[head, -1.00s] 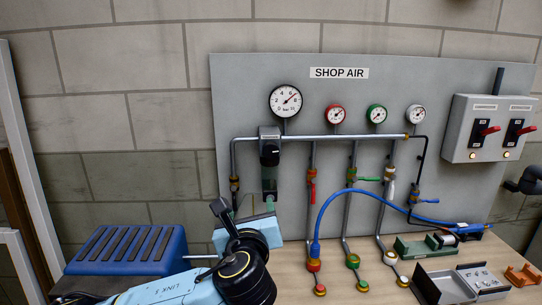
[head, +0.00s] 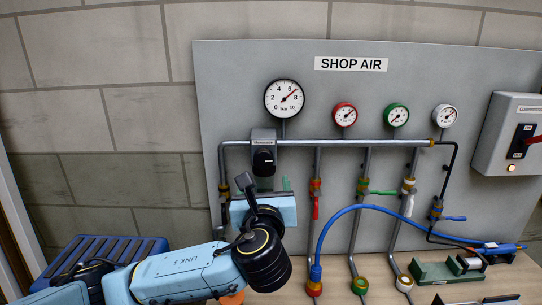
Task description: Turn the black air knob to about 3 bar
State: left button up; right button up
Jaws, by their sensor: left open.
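The black air knob (head: 263,161) sits under the grey regulator body (head: 263,136) on the air pipe, left of centre on the panel. The large white gauge (head: 284,98) above it has its red needle pointing up and right, between 6 and 8. My left gripper (head: 265,187) is open just below the knob and in front of the panel, apparently apart from it. Its fingers are partly hidden by its own pale blue body, and it covers the lower part of the regulator. My right gripper is out of view.
Red (head: 344,114), green (head: 396,115) and white (head: 445,115) small gauges stand right of the large one. Valved drop pipes and a blue hose (head: 375,208) lie to the right. A grey switch box (head: 510,136) is far right. A blue slotted box (head: 105,250) is lower left.

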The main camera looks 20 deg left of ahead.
aim_at(263, 160)
pick_arm(q)
jog(key=x, duration=0.3)
jog(key=p+x, duration=0.1)
jog(key=x, duration=0.3)
jog(key=p+x, duration=0.1)
jog(key=x, duration=0.3)
jog(key=shift+a+r, duration=0.25)
jog(key=shift+a, duration=0.05)
jog(key=shift+w+a, duration=0.15)
jog(key=shift+w, duration=0.25)
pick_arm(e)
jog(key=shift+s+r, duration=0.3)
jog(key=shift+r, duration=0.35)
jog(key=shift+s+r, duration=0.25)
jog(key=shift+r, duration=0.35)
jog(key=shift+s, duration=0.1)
pick_arm(q)
jog(key=shift+c, duration=1)
jog(key=c, duration=0.8)
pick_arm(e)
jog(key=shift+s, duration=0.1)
